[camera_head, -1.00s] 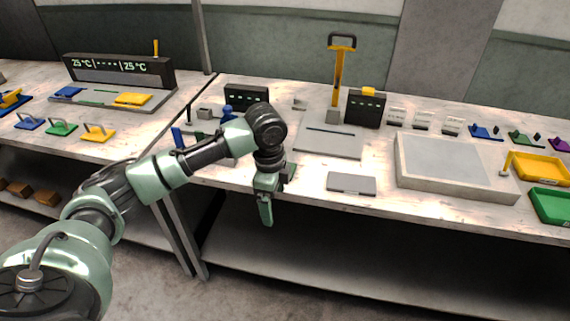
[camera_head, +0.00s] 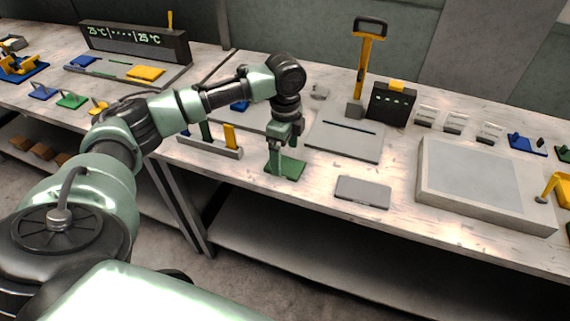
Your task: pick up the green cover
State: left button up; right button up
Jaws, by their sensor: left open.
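A flat dark green plate (camera_head: 290,168), which may be the green cover, lies near the bench's front edge. My left gripper (camera_head: 283,150) points down just over its left part, open, with a finger hiding some of it. I cannot tell whether they touch. Another green piece with a handle (camera_head: 72,101) lies at the left, between a blue one (camera_head: 42,92) and a yellow one (camera_head: 99,108). My right gripper is out of view.
A grey rail (camera_head: 225,152) with upright coloured plates stands left of my gripper. A grey pad (camera_head: 345,142), a small grey plate (camera_head: 362,191) and a large pale tray (camera_head: 430,190) lie to the right. A yellow-handled press (camera_head: 364,65) stands behind.

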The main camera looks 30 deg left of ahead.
aim_at(285, 165)
pick_arm(q)
notch_tip(285, 165, down, 3)
jog(key=shift+w+a+r, duration=0.1)
jog(key=shift+w+a, duration=0.05)
jog(key=shift+f, duration=0.5)
jog(key=c, duration=1.5)
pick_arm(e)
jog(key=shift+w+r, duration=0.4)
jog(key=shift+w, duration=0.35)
